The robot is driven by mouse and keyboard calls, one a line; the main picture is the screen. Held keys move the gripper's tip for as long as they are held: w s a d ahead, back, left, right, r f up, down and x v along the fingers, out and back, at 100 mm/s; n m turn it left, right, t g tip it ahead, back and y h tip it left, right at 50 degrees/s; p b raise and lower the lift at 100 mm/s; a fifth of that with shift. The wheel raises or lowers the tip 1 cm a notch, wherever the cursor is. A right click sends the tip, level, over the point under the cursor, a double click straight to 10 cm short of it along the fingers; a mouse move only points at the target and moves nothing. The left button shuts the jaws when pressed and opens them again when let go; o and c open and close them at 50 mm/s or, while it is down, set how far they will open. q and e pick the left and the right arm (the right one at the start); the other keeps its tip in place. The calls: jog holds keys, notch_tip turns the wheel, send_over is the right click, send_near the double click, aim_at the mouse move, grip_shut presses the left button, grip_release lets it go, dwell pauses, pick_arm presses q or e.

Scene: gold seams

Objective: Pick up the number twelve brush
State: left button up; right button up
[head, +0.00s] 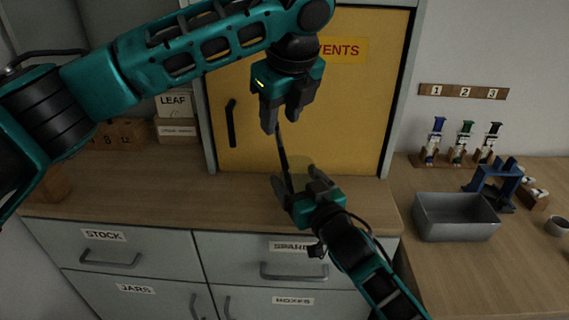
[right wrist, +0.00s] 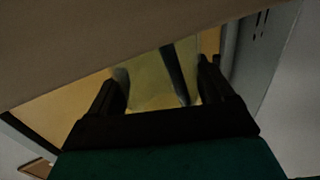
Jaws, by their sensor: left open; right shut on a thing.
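A slim dark brush (head: 282,150) stands slightly tilted in the head view; no number can be read on it. Its lower part is inside a faint, see-through jar (head: 299,168), and the brush and jar also show between the fingers in the right wrist view, the jar (right wrist: 150,85) looking yellowish. My right gripper (head: 296,181) is shut on the jar, its fingers on either side. My left gripper (head: 281,125) is open, pointing down, with its fingertips around or just above the brush's upper end; I cannot tell whether they touch it.
A yellow cabinet door (head: 350,110) with a dark handle stands behind. The wooden counter (head: 150,190) is largely clear at left. At right are a grey bin (head: 455,218), a blue stand (head: 492,185) and small bottles on a numbered rack (head: 463,140).

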aim_at(280, 138)
pick_arm(q)
jog(key=x, duration=0.7)
jog(key=shift+s+d+f, duration=0.1)
jog(key=shift+d+f, duration=0.1)
jog(key=shift+c, duration=0.3)
grip_shut()
